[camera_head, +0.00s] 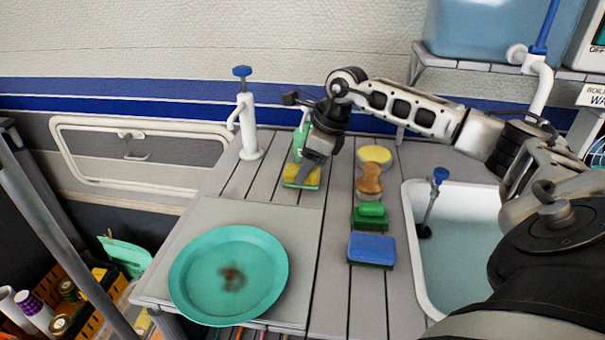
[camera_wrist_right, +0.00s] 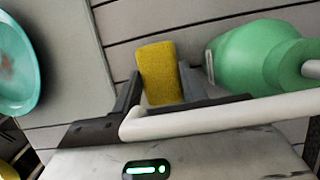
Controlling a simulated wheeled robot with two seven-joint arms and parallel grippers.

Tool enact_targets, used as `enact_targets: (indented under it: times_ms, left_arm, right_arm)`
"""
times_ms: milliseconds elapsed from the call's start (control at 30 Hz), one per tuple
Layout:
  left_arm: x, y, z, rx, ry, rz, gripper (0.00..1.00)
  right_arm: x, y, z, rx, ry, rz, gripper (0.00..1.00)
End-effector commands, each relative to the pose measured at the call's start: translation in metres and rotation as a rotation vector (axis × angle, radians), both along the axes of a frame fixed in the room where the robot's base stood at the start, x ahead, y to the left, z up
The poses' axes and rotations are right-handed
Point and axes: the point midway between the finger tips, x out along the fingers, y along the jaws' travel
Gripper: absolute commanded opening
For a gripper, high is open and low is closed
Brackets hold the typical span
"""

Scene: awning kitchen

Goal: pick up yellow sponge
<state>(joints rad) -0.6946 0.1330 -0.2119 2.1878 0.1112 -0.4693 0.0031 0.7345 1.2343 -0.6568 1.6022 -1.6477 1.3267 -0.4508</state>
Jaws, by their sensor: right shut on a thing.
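The yellow sponge (camera_head: 302,172), with a green underside, is at the back of the slatted counter (camera_head: 335,215). My right gripper (camera_head: 308,178) reaches down over it from the right and is shut on it. In the right wrist view the yellow sponge (camera_wrist_right: 160,73) sits between the two dark fingers of my right gripper (camera_wrist_right: 158,88). Whether it still touches the counter I cannot tell. My left gripper is in neither view.
A green bottle (camera_wrist_right: 245,55) stands close beside the sponge. A white tap (camera_head: 247,130) is to the left, a teal plate (camera_head: 215,285) in front. A brush (camera_head: 369,180), a green sponge (camera_head: 369,214) and a blue sponge (camera_head: 371,248) line the sink (camera_head: 460,230).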

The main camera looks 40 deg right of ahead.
Motion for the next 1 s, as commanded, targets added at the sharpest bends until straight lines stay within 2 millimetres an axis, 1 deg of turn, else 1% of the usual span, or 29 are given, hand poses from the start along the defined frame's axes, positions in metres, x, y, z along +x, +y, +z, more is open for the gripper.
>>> enact_targets:
  times_ms: [167,267,367,467,567,800,1000]
  left_arm:
    - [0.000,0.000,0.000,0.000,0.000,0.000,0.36]
    - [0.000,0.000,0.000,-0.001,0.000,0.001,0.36]
    - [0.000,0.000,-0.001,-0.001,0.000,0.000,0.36]
    - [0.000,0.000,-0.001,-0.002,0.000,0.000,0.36]
    - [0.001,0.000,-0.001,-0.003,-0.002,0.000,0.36]
    - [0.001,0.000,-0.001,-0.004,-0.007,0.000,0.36]
    - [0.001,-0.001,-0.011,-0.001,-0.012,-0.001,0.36]
  right_arm:
    - [0.000,0.000,0.002,0.000,-0.001,0.000,0.18]
    - [0.001,0.000,0.008,0.000,-0.003,-0.001,0.18]
    - [0.001,0.000,0.019,-0.001,-0.004,0.000,0.18]
    - [0.001,0.000,0.035,0.000,-0.006,-0.001,0.18]
    - [-0.013,0.005,0.048,-0.004,-0.003,0.001,0.18]
    - [-0.045,0.022,0.091,-0.004,-0.005,0.002,0.18]
    - [-0.085,0.041,0.108,-0.008,-0.001,0.000,0.18]
